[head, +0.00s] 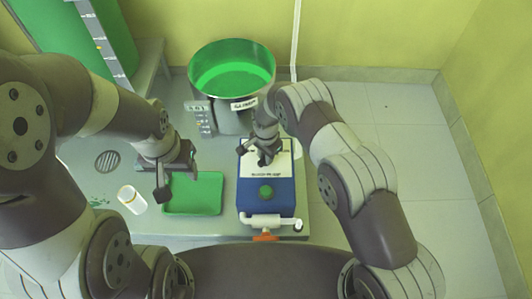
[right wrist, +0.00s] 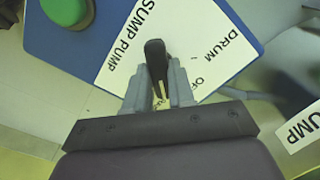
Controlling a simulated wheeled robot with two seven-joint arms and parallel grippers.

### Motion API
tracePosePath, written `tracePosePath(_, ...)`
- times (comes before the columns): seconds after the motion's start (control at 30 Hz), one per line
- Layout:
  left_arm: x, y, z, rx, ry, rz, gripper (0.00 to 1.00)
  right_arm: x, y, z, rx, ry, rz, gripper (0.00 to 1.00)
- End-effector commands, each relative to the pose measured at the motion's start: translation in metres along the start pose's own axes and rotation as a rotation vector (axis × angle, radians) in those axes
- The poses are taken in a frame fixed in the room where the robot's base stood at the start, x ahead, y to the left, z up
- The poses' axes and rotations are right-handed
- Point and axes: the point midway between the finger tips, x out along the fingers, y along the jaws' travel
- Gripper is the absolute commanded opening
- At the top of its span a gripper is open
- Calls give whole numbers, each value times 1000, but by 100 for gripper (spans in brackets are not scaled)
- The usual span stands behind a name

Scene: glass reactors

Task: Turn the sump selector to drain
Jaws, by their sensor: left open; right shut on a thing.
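The sump selector is a black lever (right wrist: 155,58) on the white panel (right wrist: 115,72) of a blue pump box (head: 266,205). In the right wrist view the panel reads "SUMP PUMP", "DRUM" and a partly covered word starting "OF"; I see no "drain" label there. My right gripper (head: 265,157) is over the panel in the head view. In the right wrist view its fingers (right wrist: 160,82) are shut on the lever, whose tip sticks out beyond them. My left gripper (head: 168,182) is open and empty above the green tray.
A green button (head: 266,192) is on the box, with a white pipe (head: 262,220) at its front. A green tray (head: 205,195) and a white cup (head: 131,199) lie to the left. A green-filled drum (head: 232,75) stands behind. The floor at right is clear.

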Motion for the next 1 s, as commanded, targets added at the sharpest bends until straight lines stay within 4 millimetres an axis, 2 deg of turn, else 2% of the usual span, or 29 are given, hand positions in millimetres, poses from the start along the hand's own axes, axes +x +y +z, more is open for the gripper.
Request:
tracePosePath(0.67, -2, 0, 0, 0, 0, 0, 49, 0, 0, 0, 62, -1, 1, 0)
tracePosePath(0.7, -2, 0, 0, 0, 0, 0, 49, 0, 0, 0, 62, -1, 1, 33)
tracePosePath(0.77, -2, 0, 0, 0, 0, 0, 49, 0, 0, 0, 62, -1, 1, 49)
tracePosePath(1.0, -2, 0, 0, 0, 0, 0, 49, 0, 0, 0, 60, 0, 0, 49)
